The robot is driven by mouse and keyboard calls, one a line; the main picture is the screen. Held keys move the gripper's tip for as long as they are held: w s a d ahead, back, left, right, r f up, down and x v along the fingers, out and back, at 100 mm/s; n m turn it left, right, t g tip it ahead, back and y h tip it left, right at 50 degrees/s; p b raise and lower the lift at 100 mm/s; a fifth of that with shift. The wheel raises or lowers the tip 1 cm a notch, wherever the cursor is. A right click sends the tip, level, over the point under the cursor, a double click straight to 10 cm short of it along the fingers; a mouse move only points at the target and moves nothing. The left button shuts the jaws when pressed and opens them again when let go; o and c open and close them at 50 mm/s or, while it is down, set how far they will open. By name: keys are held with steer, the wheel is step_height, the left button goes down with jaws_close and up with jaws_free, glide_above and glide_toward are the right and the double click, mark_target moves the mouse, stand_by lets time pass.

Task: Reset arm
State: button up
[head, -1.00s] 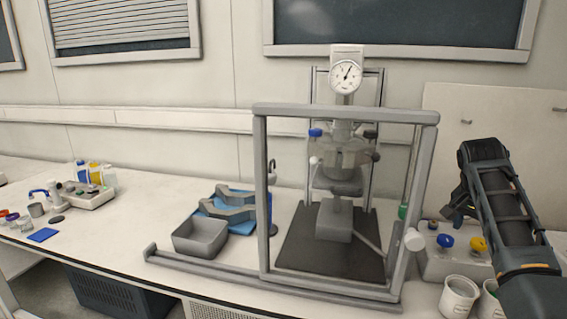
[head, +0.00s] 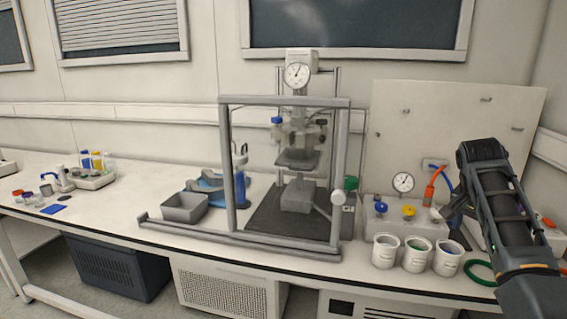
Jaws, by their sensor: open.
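My arm comes in at the right edge of the head view, and my gripper (head: 447,211) is at its far end, pointing left. It looks empty, with its fingers partly hidden by the arm link. In the picture it lies over the bench, just right of the valve block with a blue knob (head: 381,208) and a yellow knob (head: 408,211). The pressure reactor (head: 298,150) stands inside a grey frame (head: 285,101) left of my gripper, with a round gauge (head: 297,75) on top.
Several white cups (head: 385,251) stand near the bench's front edge below my gripper. A green ring (head: 482,272) lies right of them. A grey bin (head: 184,208) and blue holder stand left of the frame. The bench (head: 120,195) has clear room further left.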

steer(key=s+a+f+n+t, duration=0.15)
steer(key=s+a+f, duration=0.25)
steer(key=f, duration=0.5)
steer(key=s+a+f+n+t, duration=0.15)
steer(key=s+a+f, duration=0.3)
steer(key=f, duration=0.55)
steer(key=s+a+f+n+t, duration=0.1)
steer(key=s+a+f, duration=0.2)
steer(key=s, duration=0.2)
steer(key=s+a+f+n+t+y, duration=0.1)
steer(key=s+a+f+n, duration=0.1)
steer(key=s, duration=0.3)
steer(key=s+a+f+n+t, duration=0.1)
steer(key=s+a+f, duration=0.2)
steer(key=s, duration=0.3)
steer(key=s+a+r+n+t+y, duration=0.1)
steer(key=s+a+r+t, duration=0.15)
steer(key=s, duration=0.65)
steer(key=s+a+r+n+t+y, duration=0.1)
steer(key=s+a+r+n, duration=0.15)
steer(key=s, duration=0.65)
steer(key=s+a+r+n+t+y, duration=0.1)
steer(key=s+a+r+n+t, duration=0.1)
steer(key=s+r, duration=1.2)
step_height(320, 180, up, 4)
steer(key=shift+s+a+r+t, duration=0.15)
steer(key=shift+s+a+t, duration=0.2)
steer(key=shift+a+t, duration=0.3)
